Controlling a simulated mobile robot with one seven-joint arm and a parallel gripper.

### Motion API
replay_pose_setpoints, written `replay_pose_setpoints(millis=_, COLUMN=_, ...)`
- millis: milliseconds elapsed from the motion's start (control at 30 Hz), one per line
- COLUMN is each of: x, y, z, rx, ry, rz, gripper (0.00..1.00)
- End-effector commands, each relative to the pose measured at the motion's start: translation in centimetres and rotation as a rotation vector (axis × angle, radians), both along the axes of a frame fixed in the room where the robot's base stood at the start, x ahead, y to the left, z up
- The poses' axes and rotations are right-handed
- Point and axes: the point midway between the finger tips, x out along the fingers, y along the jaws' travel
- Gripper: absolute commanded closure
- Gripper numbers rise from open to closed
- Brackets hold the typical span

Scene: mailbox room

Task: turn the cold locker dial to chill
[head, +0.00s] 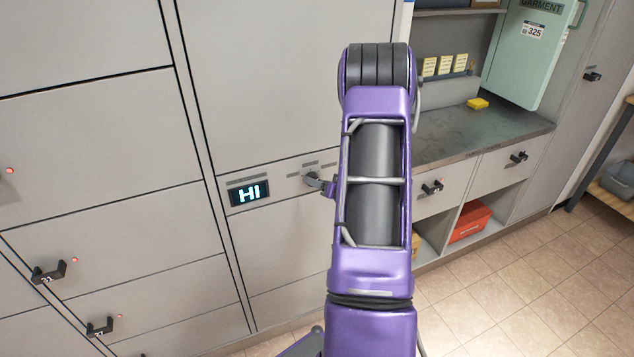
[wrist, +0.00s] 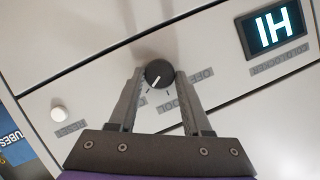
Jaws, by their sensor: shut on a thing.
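The cold locker dial (wrist: 159,73) is a round dark knob with a white pointer line. It sits between the two fingers of my gripper (wrist: 157,78), which is shut on it. In the wrist view, which is upside down, the pointer slants toward the lower left. Labels reading OFF and COOL lie to its right and below; any label behind the left finger is hidden. In the head view my gripper (head: 318,182) shows only partly beside my arm, at the locker panel.
A white button (wrist: 59,114) is on the same panel strip. Locker doors with black handles (head: 48,271) fill the left. A counter (head: 470,128) with a yellow block (head: 477,103) is on the right, above a red box (head: 469,222). The floor at right is clear.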

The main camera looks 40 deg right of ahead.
Motion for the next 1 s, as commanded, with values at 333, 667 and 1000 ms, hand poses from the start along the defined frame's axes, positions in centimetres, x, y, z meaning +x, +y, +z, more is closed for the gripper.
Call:
replay_pose_setpoints(millis=333, x=0.1, y=-0.01, z=0.06, rx=0.038, ry=-0.012, rz=0.001, gripper=1.0)
replay_pose_setpoints(millis=667, x=0.08, y=0.01, z=0.03, rx=0.038, ry=-0.011, rz=0.001, gripper=0.4)
replay_pose_setpoints(millis=1000, x=0.02, y=0.0, z=-0.02, rx=0.037, ry=-0.009, rz=0.0, gripper=0.22)
